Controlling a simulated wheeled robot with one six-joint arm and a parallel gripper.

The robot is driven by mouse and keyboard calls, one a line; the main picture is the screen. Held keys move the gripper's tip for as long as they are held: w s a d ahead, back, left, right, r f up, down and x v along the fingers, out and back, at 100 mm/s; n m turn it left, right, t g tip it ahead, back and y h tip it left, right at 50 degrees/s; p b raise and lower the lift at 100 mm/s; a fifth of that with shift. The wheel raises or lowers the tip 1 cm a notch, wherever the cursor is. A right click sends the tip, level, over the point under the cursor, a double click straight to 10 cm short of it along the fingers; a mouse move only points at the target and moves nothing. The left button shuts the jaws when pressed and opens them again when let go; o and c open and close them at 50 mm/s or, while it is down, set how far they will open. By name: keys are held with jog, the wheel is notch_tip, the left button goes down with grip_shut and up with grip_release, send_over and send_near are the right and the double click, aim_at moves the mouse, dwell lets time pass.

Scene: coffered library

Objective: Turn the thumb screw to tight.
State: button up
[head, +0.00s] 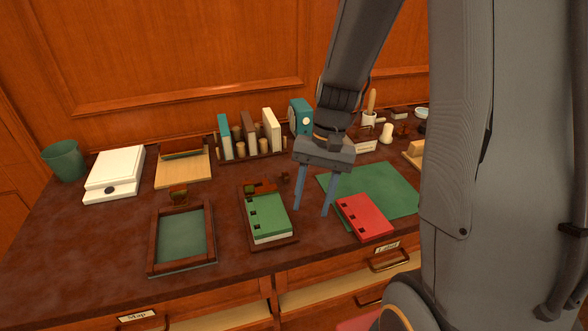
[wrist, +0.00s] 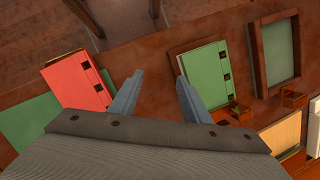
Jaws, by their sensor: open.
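What looks like the thumb screw is a small dark brown knob (head: 283,178) at the back right of a wooden holder (head: 284,244). A green book (head: 268,219) lies in the holder, with a small brown block (head: 262,187) behind it. My gripper (head: 311,212) is open and empty, pointing down, to the right of the green book and in front of the knob. In the wrist view my gripper (wrist: 156,80) has its fingers apart between the green book (wrist: 205,75) and a red book. The knob is not clear there; my gripper body may hide it.
The red book (head: 364,217) lies on a green mat (head: 395,190) to the right. A wooden frame tray (head: 181,268) lies to the left. Behind stand upright books (head: 271,130), a teal box (head: 301,116) and a white scale (head: 115,172). Bare tabletop shows between holder and mat.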

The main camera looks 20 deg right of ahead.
aim_at(288, 174)
jog(key=w+m+y, duration=0.2)
jog(key=w, duration=0.1)
jog(key=w+d+f+m+y+p, duration=0.1)
jog(key=w+m+y, duration=0.1)
jog(key=w, duration=0.1)
jog(key=w+d+m+y+p, duration=0.1)
jog(key=w+m+y, duration=0.1)
jog(key=w, duration=0.1)
jog(key=shift+w+d+f+m, duration=0.25)
jog(key=shift+f+m, duration=0.1)
jog(key=shift+m, duration=0.05)
jog(key=w+d+m+t+y, duration=0.1)
jog(key=w, duration=0.1)
jog(key=w+d+m+t+y, duration=0.1)
jog(key=w+d+y, duration=0.1)
jog(key=w, duration=0.1)
jog(key=w+d+m+t+y+p, duration=0.1)
jog(key=w+d+m, duration=0.1)
jog(key=shift+w+f+y, duration=0.15)
jog(key=shift+f+y, duration=0.15)
jog(key=shift+w, duration=0.1)
jog(key=shift+a+f+p, duration=0.15)
jog(key=shift+a+p, duration=0.15)
jog(key=shift+p, duration=0.05)
jog(key=p+x, duration=0.2)
jog(key=x, duration=0.5)
jog(key=shift+w+p, duration=0.1)
jog(key=shift+p, duration=0.25)
